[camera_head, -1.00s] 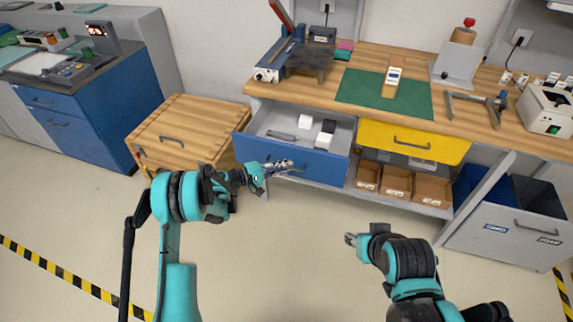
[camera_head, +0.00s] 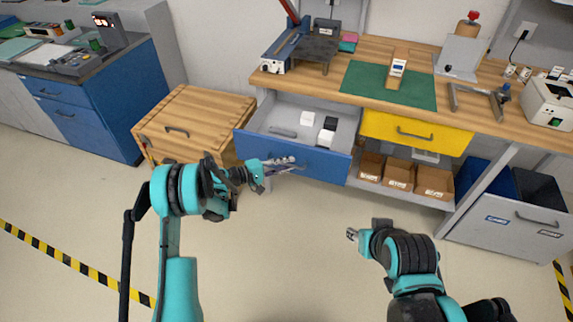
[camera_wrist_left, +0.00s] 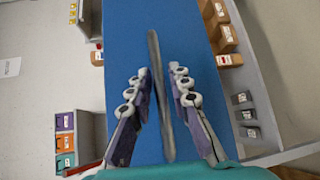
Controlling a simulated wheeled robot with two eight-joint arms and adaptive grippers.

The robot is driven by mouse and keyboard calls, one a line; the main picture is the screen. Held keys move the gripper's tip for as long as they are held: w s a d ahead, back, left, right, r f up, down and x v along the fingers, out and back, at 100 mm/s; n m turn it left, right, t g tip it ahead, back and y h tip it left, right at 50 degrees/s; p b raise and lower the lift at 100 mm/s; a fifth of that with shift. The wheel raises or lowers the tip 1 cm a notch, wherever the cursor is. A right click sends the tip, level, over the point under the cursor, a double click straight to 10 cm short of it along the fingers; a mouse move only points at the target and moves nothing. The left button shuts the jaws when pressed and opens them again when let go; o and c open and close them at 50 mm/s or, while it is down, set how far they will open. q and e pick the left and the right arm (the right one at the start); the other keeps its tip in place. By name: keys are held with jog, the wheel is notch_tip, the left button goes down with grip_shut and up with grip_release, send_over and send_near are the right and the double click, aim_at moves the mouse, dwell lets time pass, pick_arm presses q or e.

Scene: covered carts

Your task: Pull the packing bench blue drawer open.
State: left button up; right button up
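The packing bench blue drawer (camera_head: 258,146) stands pulled out under the left of the bench top in the head view. Its inside shows, with white and dark small boxes in it. Its front fills the middle of the left wrist view (camera_wrist_left: 125,35). My left gripper (camera_head: 291,161) is at the drawer's bar handle (camera_wrist_left: 153,50). In the wrist view its fingers stand apart on either side of the bar, with a gap showing on both sides. My right gripper (camera_head: 352,235) is in front of the bench, away from the drawer; its finger opening is too small to tell.
A closed yellow drawer (camera_head: 385,123) is right of the blue one, above cardboard bins (camera_head: 400,175). A wooden cabinet (camera_head: 205,105) stands close on the left. Grey bins (camera_head: 505,228) are at the right. The floor before the bench is clear.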

pick_arm(q)
jog(key=v, duration=1.2)
jog(key=shift+r, duration=0.1)
